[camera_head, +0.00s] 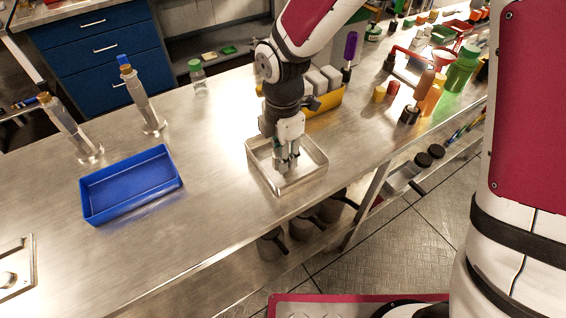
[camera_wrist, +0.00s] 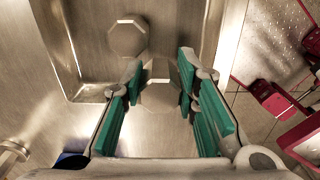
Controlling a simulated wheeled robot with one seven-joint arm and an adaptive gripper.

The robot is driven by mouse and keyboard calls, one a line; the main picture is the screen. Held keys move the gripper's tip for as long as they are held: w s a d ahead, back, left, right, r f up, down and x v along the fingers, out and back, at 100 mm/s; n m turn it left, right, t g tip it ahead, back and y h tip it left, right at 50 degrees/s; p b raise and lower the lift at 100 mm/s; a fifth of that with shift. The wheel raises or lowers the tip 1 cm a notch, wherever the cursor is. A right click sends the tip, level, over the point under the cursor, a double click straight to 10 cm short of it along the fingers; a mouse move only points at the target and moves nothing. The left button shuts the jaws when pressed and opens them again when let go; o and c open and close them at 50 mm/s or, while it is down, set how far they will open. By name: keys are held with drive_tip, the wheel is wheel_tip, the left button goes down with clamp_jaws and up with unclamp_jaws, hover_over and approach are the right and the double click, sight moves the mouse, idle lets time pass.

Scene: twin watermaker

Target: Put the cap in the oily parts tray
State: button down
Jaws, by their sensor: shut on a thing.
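My gripper (camera_head: 287,163) is low inside a shallow metal tray (camera_head: 316,175), which stands near the front edge of the bench. In the wrist view the green-padded fingers (camera_wrist: 161,78) are shut on a grey metal faceted piece (camera_wrist: 160,98), which looks like the cap. A similar octagonal metal shape (camera_wrist: 127,38) shows on the tray floor, ahead and to the left of the fingers. A blue tray (camera_head: 95,212) stands apart to the left on the bench. No label shows which tray is for oily parts. The fingers hide the held piece in the head view.
A green-capped jar (camera_head: 198,77) is at the back. A yellow bin (camera_head: 325,101) is close behind my gripper. Bottles (camera_head: 461,68) crowd the right. The bench between the trays is clear.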

drive_tip(key=shift+f, duration=1.75)
drive_tip(key=c, duration=1.2)
unclamp_jaws()
drive_tip(key=shift+f, duration=0.15)
drive_tip(key=shift+c, duration=0.2)
wheel_tip(320, 180, up, 12)
drive_tip(key=shift+r, duration=0.2)
drive_tip(key=shift+d, duration=0.1)
